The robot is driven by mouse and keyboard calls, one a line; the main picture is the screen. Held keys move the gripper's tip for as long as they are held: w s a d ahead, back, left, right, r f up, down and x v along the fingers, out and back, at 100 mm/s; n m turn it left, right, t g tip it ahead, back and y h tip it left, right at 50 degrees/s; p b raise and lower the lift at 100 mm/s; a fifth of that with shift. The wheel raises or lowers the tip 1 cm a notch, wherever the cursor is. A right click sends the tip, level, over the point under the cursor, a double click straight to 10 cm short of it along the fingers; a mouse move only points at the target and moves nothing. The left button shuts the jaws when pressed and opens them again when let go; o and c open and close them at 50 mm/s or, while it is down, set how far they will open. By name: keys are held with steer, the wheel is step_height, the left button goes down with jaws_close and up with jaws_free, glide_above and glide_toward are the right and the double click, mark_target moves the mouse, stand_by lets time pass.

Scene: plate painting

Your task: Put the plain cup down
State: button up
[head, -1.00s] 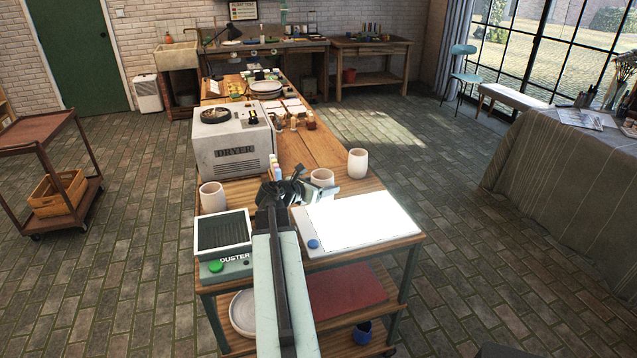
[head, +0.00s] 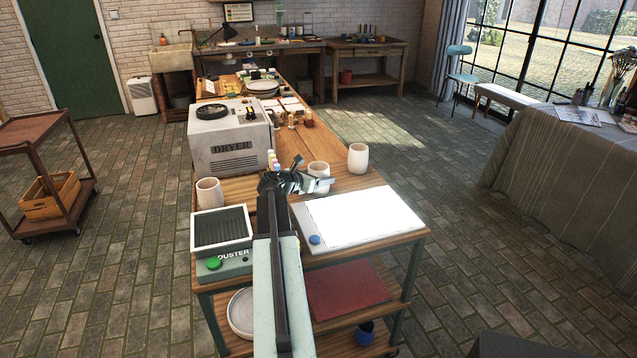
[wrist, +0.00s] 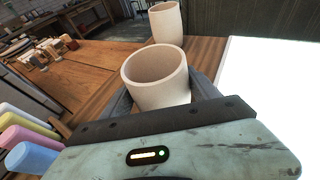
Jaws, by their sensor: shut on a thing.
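A plain off-white cup (head: 318,170) is at the middle of the near worktable, behind the left edge of the bright white panel. My gripper (head: 318,185) is shut on this cup, with a finger on each side of it in the wrist view (wrist: 157,78). The cup is upright or nearly so, with its open mouth showing. Its base is hidden by my gripper, so I cannot tell whether it touches the table. A similar cup (head: 358,157) stands just beyond to the right. Another cup (head: 208,191) stands at the left edge.
The duster box (head: 222,263) is at the front left, and the dryer (head: 229,140) stands behind. The lit white panel (head: 370,218) covers the front right. Coloured sticks (wrist: 25,140) stand close to the left of my gripper. Bare wood (head: 310,147) lies beyond the held cup.

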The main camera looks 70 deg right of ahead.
steer(key=o, duration=1.7)
steer(key=shift+c, duration=0.2)
